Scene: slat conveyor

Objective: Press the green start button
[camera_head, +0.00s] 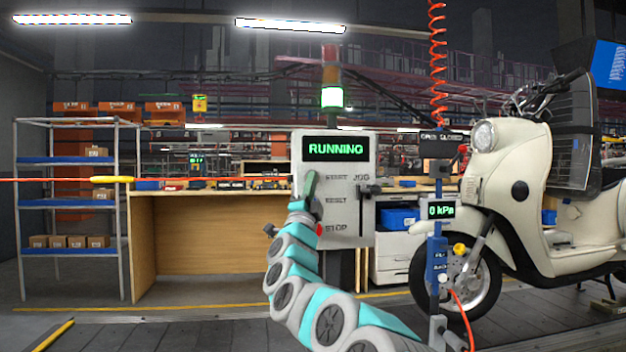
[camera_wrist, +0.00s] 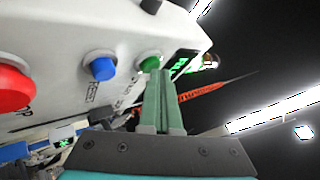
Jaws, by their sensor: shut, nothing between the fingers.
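The control box (camera_head: 352,212) stands in the middle of the head view. Its display (camera_head: 336,149) reads RUNNING in green. The green start button (camera_wrist: 150,62) shows in the wrist view as a round cap in a light collar, close to the display. In the head view it is hidden behind my gripper (camera_head: 311,180), left of the START label. My gripper also shows in the wrist view (camera_wrist: 161,76); its green fingers are shut together and empty. The fingertips are at the green button's edge; I cannot tell whether they touch it.
The blue reset button (camera_wrist: 100,67) and the large red stop button (camera_wrist: 12,88) sit along the same panel. A signal tower (camera_head: 332,97) above the box is lit green-white. A cream scooter (camera_head: 530,220) and a blue pneumatic tool post (camera_head: 437,250) stand right; shelves (camera_head: 68,200) stand left.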

